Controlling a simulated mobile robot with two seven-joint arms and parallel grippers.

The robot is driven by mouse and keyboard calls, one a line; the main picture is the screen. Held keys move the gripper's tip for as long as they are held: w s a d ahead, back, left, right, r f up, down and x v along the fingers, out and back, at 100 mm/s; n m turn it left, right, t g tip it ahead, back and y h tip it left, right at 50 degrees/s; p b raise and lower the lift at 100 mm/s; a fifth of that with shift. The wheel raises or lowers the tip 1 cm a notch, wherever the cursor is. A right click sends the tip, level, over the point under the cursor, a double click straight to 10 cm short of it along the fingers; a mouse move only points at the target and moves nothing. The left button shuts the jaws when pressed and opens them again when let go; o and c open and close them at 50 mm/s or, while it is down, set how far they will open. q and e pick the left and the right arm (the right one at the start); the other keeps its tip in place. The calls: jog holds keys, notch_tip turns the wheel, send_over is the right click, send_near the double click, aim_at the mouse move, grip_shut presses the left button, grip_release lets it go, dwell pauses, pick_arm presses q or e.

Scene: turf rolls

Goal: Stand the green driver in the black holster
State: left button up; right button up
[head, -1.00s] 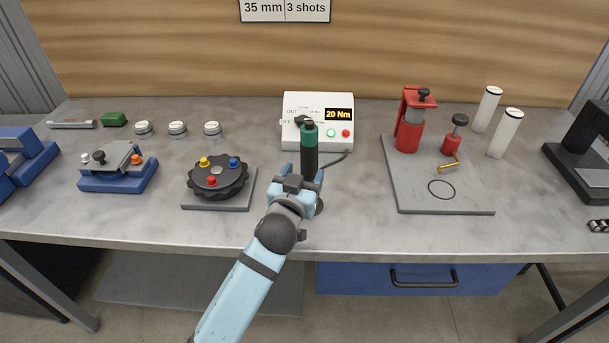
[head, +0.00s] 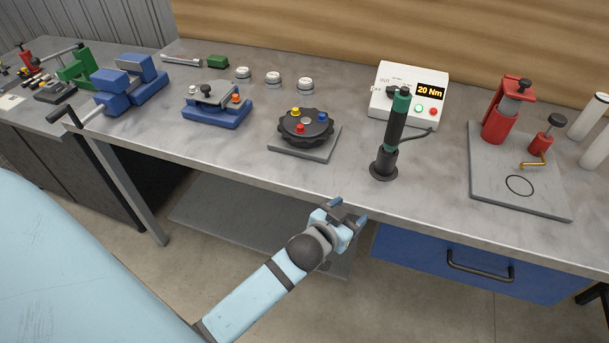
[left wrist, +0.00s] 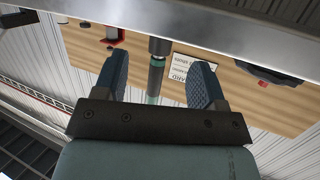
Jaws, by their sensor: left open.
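The green driver (head: 397,122), black with a green band near its top, stands upright on the bench with its lower end in the black holster (head: 384,166). How deep it sits in the holster cannot be seen. A cable runs from it toward the white controller. My left gripper (head: 348,212) is open and empty, in front of the bench's front edge, to the lower left of the holster and apart from it. In the left wrist view the driver (left wrist: 157,72) shows beyond the two open fingers (left wrist: 160,85). My right gripper is not in view.
The white controller (head: 408,97) reading 20 Nm stands behind the driver. A black knobbed fixture (head: 305,128) is left of it, and a grey plate with a red press (head: 508,112) is right. A blue drawer (head: 478,262) is under the bench edge.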

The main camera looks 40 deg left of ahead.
pick_arm(q)
jog(key=s+f+g+h, duration=0.1)
jog(key=s+f+g, duration=0.1)
jog(key=s+f, duration=0.4)
jog(key=s+f+m+g, duration=0.1)
jog(key=s+f, duration=0.5)
jog(key=s, duration=0.7)
jog(key=shift+a+f+m+g+h, duration=0.3)
jog(key=shift+g+h, duration=0.1)
jog(key=shift+g, duration=0.2)
notch_tip(320, 180, up, 9)
jog(key=p, duration=0.9)
jog(key=shift+a+f, duration=0.2)
jog(key=shift+a, duration=0.05)
jog(key=shift+d+r, duration=0.1)
